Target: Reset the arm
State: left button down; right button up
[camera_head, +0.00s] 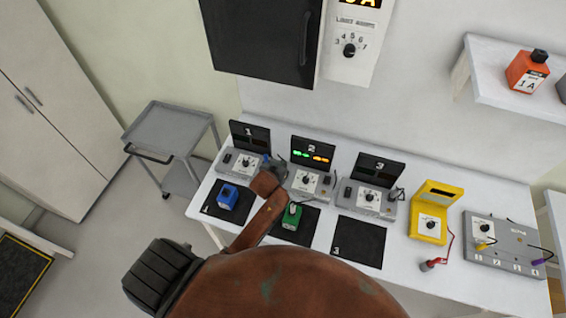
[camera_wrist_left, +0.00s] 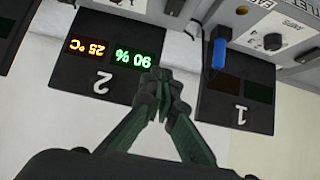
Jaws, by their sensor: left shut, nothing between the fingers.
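My left arm, rusty brown, reaches up over the front of the white bench in the head view. Its dark gripper (camera_head: 272,170) is over the gap between station 1 (camera_head: 242,160) and station 2 (camera_head: 306,182). In the left wrist view the gripper (camera_wrist_left: 158,78) has its two fingers together with nothing between them. Behind the fingers in that view are the lit station 2 display (camera_wrist_left: 112,58), reading 90 % and 25 °C, and the dark station 1 panel (camera_wrist_left: 238,98). I cannot tell whether the fingers touch anything. My right gripper is not in view.
A blue block (camera_head: 228,196) and a green block (camera_head: 291,216) sit on black mats. Mat 3 (camera_head: 358,241) is empty. Station 3 (camera_head: 369,196), a yellow device (camera_head: 430,222) and a grey cable box (camera_head: 497,250) stand right. A blue plug (camera_wrist_left: 219,54) is at station 1.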

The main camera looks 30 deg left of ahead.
pick_arm(q)
jog(key=shift+s, duration=0.1)
